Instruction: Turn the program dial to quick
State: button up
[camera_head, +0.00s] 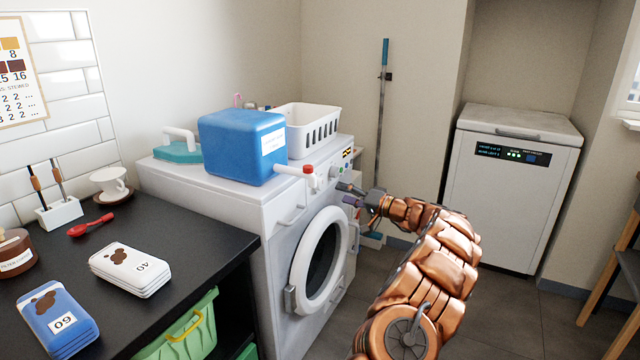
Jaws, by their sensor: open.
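The white washing machine (265,225) stands in the middle with its round door (320,262) facing right. A small pale round knob, which looks like the program dial (334,172), sits on the upper front panel, below a small dark and yellow display (348,152). My gripper (345,194) is in front of the panel, just below and right of the dial. Its fingers are apart and point left toward the machine. I cannot tell whether a fingertip touches the panel. The dial's markings are too small to read.
A blue canister (240,145) with a red-capped spout (308,170) overhangs the panel, close to the dial. A white basket (305,128) and a teal iron-like object (180,150) also stand on top. A dark counter (190,225) is at left.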

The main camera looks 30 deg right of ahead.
aim_at(322, 184)
jog(key=x, duration=0.6)
jog(key=shift+w, duration=0.5)
jog(key=shift+w+a, duration=0.25)
jog(key=shift+w, duration=0.2)
jog(key=c, duration=1.2)
jog(key=shift+o, duration=0.2)
jog(key=shift+m, duration=0.3)
jog(key=m+p, duration=0.2)
jog(key=m, duration=0.3)
jog(key=shift+d+r+g+p, duration=0.1)
jog(key=shift+r+g+p, duration=0.25)
jog(key=shift+g+p, duration=0.05)
jog(key=m+p, duration=0.3)
jog(key=m, duration=0.2)
jog(key=shift+g+p, duration=0.35)
jog(key=shift+g, duration=0.05)
jog(key=shift+f+m, duration=0.1)
jog(key=shift+m, duration=0.3)
